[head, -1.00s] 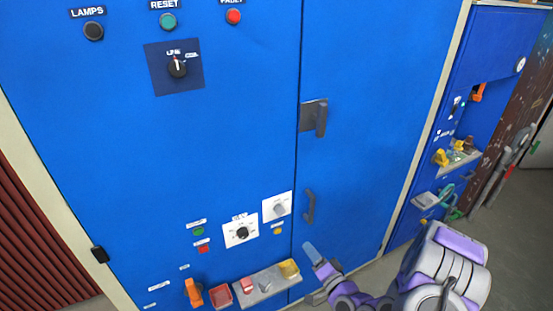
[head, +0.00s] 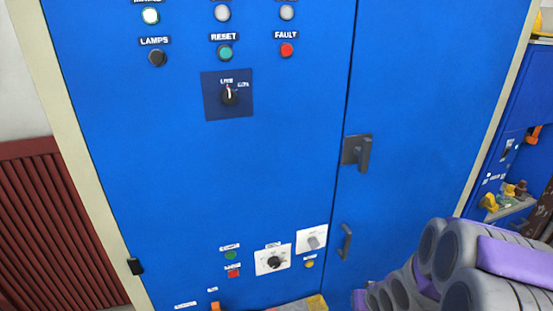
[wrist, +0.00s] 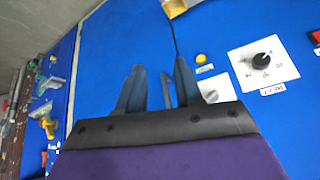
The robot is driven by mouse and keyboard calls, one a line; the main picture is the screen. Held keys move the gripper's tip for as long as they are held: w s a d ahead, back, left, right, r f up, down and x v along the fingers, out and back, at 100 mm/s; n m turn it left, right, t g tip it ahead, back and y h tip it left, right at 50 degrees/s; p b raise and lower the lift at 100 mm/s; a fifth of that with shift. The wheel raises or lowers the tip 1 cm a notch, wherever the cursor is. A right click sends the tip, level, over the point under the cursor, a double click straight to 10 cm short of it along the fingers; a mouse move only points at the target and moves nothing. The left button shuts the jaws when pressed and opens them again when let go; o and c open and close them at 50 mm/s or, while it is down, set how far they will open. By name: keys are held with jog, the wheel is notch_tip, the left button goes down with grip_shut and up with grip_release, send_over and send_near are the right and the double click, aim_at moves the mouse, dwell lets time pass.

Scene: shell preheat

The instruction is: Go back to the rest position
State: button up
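My gripper (wrist: 158,90) shows in the wrist view with its two blue-grey fingers apart and nothing between them. It is in front of the blue cabinet (head: 270,160), near the lower door handle (wrist: 167,90), which shows between the fingers. In the head view my purple and grey arm fills the lower right, and the gripper itself is not visible there. A rotary knob on a white plate (wrist: 264,60) is at the right of the wrist view, with a yellow button (wrist: 201,58) beside it.
The cabinet carries a LINE selector switch (head: 229,94), a green reset button (head: 225,52), a red fault button (head: 287,50) and a door latch (head: 357,151). A second blue panel with yellow parts (head: 489,202) stands at the right. A dark red ribbed panel (head: 50,220) is at the left.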

jog(key=s+a+r+g, duration=0.2)
jog(key=s+r, duration=0.3)
jog(key=s, duration=0.5)
jog(key=s+a+r+g, duration=0.3)
jog(key=s+r, duration=0.3)
jog(key=s, duration=0.4)
jog(key=s+a+r+g, duration=0.3)
jog(key=s+a+r, duration=0.1)
jog(key=s, duration=0.6)
jog(key=shift+a+r+n, duration=0.3)
jog(key=shift+a+r, duration=0.05)
jog(key=shift+r, duration=0.4)
